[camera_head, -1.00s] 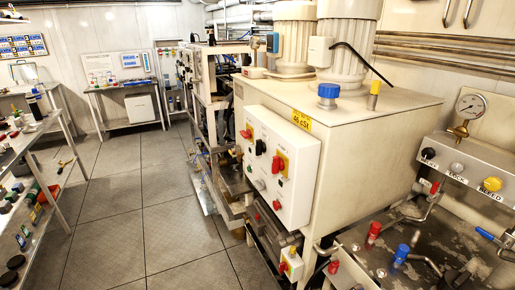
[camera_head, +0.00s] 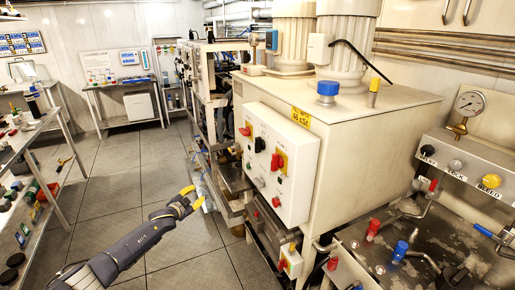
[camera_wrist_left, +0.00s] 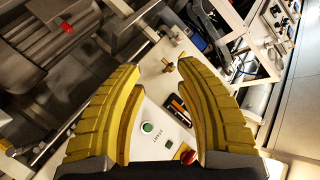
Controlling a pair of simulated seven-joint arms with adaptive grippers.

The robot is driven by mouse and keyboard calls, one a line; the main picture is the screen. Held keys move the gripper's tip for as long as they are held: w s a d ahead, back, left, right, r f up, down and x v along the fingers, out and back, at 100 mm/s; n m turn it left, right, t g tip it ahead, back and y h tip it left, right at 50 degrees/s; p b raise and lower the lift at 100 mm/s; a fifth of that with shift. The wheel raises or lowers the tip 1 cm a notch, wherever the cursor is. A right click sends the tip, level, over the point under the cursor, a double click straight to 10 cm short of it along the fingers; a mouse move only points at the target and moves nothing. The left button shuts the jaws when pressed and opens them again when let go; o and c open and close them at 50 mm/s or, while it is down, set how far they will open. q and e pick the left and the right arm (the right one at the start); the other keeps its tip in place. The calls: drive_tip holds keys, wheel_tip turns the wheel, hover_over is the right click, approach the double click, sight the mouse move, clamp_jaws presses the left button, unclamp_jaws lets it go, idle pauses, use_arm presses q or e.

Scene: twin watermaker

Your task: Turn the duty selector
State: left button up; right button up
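A white control panel (camera_head: 290,205) is on the side of a large cream tank. It carries a black knob (camera_head: 260,145) in the middle, one red-and-yellow switch (camera_head: 245,131) at upper left and another (camera_head: 279,161) at right. I cannot read which knob is the duty selector. My left gripper (camera_head: 196,197), with yellow fingers, is in front of and left of the panel, apart from it. In the left wrist view the gripper (camera_wrist_left: 160,68) is open and empty. Beyond its fingers is a white panel with a green button (camera_wrist_left: 148,128) and a red-and-yellow switch (camera_wrist_left: 187,155). My right gripper is not in view.
A cream tank (camera_head: 370,140) with a blue cap (camera_head: 327,92) stands behind the panel. A small box with a red switch (camera_head: 290,260) sits below. A wet bench (camera_head: 400,260) with valves is at right. A shelf (camera_head: 45,135) stands at left. The floor between is open.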

use_arm(q)
drive_tip(key=w+d+r+m+t+h, duration=0.1)
drive_tip(key=w+d+r+m+h, duration=0.15)
drive_tip(key=r, duration=1.15)
drive_tip(key=s+d+r+m+g+h, duration=0.1)
drive_tip(key=s+d+r+h, duration=0.15)
drive_tip(key=r, duration=0.55)
drive_tip(key=s+d+r+m+g+h, duration=0.1)
drive_tip(key=s+d+r+h, duration=0.15)
drive_tip(key=r, duration=0.65)
drive_tip(key=n+g+h, duration=0.3)
drive_tip(key=g+h, duration=0.2)
approach(257, 143)
drive_tip(key=x, duration=1)
drive_tip(key=shift+w+f, duration=0.3)
drive_tip(key=shift+w, duration=0.15)
drive_tip(key=shift+o, duration=0.4)
clamp_jaws()
